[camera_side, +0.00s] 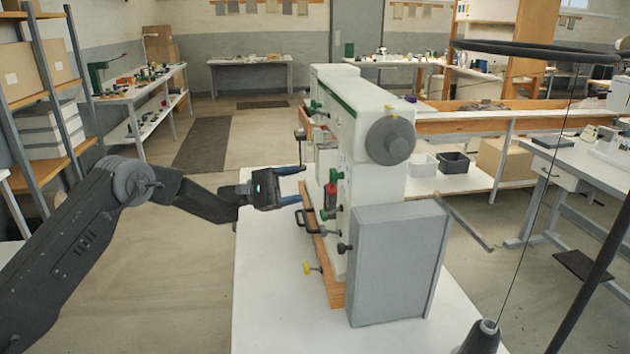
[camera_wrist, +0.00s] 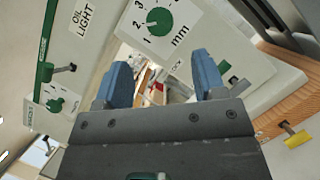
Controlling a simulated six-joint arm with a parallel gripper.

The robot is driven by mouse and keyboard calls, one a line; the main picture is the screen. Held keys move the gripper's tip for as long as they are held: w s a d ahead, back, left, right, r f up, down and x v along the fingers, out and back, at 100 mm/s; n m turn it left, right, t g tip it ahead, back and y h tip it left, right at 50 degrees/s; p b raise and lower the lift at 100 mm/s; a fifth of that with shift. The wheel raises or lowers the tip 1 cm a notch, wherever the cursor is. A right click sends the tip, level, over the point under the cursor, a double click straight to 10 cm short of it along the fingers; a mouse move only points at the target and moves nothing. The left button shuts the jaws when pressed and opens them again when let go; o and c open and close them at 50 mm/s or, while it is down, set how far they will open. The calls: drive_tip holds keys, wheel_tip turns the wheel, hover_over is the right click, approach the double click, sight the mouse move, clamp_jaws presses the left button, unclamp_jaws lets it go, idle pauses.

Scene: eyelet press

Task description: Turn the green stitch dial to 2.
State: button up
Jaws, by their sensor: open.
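A green dial (camera_wrist: 159,21) sits on a white plate marked with numerals and "mm" at the top of the wrist view. It has a pale mark on its face, and I cannot tell exactly which number it points to. A second, smaller green dial (camera_wrist: 56,104) is at the left. My gripper (camera_side: 303,186) is open, with blue fingers facing the front of the white-and-green machine (camera_side: 360,170). It also shows in the wrist view (camera_wrist: 163,78), where both fingers are apart with nothing between them. The mm dial lies above the fingertips in that view, apart from them.
The white table (camera_side: 270,300) is clear at front left.

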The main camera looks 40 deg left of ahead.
drive_tip(key=shift+v, duration=2.35)
drive_tip(key=s+d+r+m+g+y, duration=0.35)
drive_tip(key=s+d+r, duration=0.25)
drive_tip(key=s, duration=0.2)
drive_tip(key=s+d+r+m+g+y, duration=0.3)
drive_tip(key=s+d+r+m+g, duration=0.15)
drive_tip(key=s+d, duration=0.3)
drive_tip(key=s+a+f+m+t+y, duration=0.1)
drive_tip(key=s+a+m+y, duration=0.2)
drive_tip(key=s, duration=0.9)
drive_tip(key=s+a+f+m+t+y, duration=0.1)
drive_tip(key=s+a+m+t+y, duration=0.1)
drive_tip(key=s+y, duration=0.7)
drive_tip(key=s+m, duration=0.1)
drive_tip(key=s, duration=0.2)
drive_tip(key=shift+s+a+f, duration=0.3)
drive_tip(key=shift+a+f, duration=0.05)
drive_tip(key=shift+a, duration=0.05)
drive_tip(key=shift+o, duration=0.3)
